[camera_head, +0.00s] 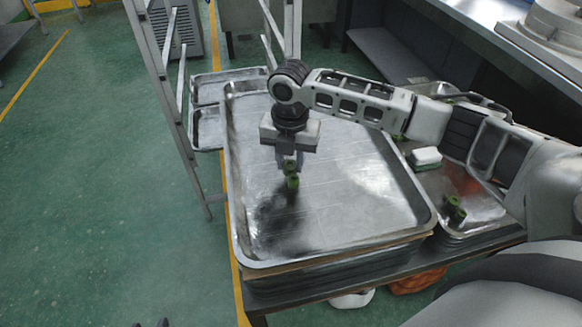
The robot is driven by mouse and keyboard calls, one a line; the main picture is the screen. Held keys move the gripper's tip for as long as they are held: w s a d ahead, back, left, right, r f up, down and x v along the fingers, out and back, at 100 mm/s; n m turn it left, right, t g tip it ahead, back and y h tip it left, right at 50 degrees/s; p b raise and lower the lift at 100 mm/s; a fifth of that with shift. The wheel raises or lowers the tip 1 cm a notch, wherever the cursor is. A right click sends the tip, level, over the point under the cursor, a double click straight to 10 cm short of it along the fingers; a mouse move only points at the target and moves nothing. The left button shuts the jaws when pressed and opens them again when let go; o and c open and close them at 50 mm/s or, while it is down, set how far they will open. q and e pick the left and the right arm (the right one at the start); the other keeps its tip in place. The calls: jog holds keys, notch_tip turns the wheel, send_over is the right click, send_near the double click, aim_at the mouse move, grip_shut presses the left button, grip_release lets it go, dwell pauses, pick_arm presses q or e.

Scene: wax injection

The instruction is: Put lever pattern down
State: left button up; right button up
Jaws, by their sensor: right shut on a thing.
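A small green lever pattern (292,181) hangs below my right gripper (289,160), whose arm comes in from the right. The right gripper is shut on it, over the large metal tray (350,200). I cannot tell whether the pattern touches the tray floor. The jaws partly hide its upper end. Another green pattern (454,209) lies in the smaller metal tray (484,212) to the right. My left gripper does not show.
A white and green block (426,157) sits in the right tray. A metal rack frame (168,105) stands left of the large tray, with smaller trays (206,128) behind it. The large tray's floor is otherwise bare. A steel counter (500,22) runs along the upper right.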

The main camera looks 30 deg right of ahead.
aim_at(291, 164)
jog(key=shift+s+f, duration=0.1)
jog(key=shift+f, duration=1.15)
jog(key=shift+f, duration=0.15)
jog(key=o, duration=0.9)
jog(key=shift+o, duration=0.2)
notch_tip(291, 164, up, 12)
jog(key=shift+r, duration=0.2)
jog(key=shift+f, duration=0.1)
